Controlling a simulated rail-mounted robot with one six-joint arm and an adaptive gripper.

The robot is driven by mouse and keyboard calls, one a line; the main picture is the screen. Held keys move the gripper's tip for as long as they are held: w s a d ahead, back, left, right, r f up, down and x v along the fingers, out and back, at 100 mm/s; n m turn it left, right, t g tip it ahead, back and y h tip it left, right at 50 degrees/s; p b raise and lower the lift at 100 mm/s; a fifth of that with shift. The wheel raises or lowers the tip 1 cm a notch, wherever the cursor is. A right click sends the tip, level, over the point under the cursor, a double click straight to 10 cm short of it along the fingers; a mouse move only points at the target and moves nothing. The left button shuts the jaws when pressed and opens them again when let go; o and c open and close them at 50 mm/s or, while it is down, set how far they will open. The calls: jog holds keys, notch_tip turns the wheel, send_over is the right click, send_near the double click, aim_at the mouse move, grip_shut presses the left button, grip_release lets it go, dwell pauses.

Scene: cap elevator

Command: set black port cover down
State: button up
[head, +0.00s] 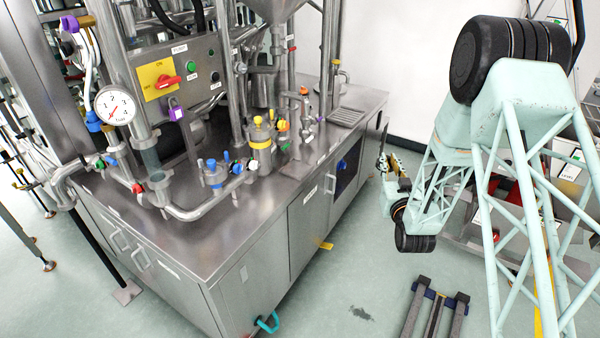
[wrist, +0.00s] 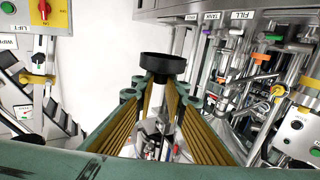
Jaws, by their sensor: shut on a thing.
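The black port cover (wrist: 163,66) is a short, dark round piece at the fingertips in the wrist view. My gripper (wrist: 162,88) is shut on it, with ribbed gold finger pads on both sides. In the head view my gripper (head: 391,170) hangs in the air just off the right end of the steel bench (head: 245,235). The cover is small and dark there, partly lost against the fingers. I cannot tell from the head view how it is tilted.
The bench top carries pipes, coloured valves and a pressure gauge (head: 115,107). A drain grate (head: 347,117) lies near its right end. A lift panel with a red knob (wrist: 44,8) shows left in the wrist view. A low dark stand (head: 435,312) is on the floor.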

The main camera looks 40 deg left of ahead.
jog(key=s+a+f+n+g+y, duration=0.1)
jog(key=s+a+f, duration=0.2)
jog(key=s+a, duration=0.3)
jog(key=s+a+f+n+g+y+b, duration=0.1)
jog(key=s+a+f+n+g+y, duration=0.1)
jog(key=s+a, duration=0.5)
jog(key=a+f, duration=0.1)
jog(key=a, duration=0.5)
jog(key=shift+s+a+f, duration=0.2)
jog(key=shift+s+f, duration=0.1)
jog(key=shift+f, duration=0.1)
jog(key=shift+a, duration=0.15)
jog(key=w+a+b, duration=0.1)
jog(key=w+a, duration=0.1)
jog(key=a, duration=0.2)
jog(key=w+a+f, duration=0.1)
jog(key=w+a, duration=0.1)
jog(key=a, duration=0.3)
jog(key=w+a+b, duration=0.1)
jog(key=w+a, duration=0.1)
jog(key=a, duration=0.3)
jog(key=shift+w+a+f+b, duration=0.2)
jog(key=shift+f+b, duration=0.05)
jog(key=shift+b, duration=0.05)
jog(key=shift+f+b, duration=0.45)
jog(key=shift+f, duration=1.3)
jog(key=shift+f+b, duration=0.35)
jog(key=o, duration=0.7)
jog(key=shift+o, duration=0.2)
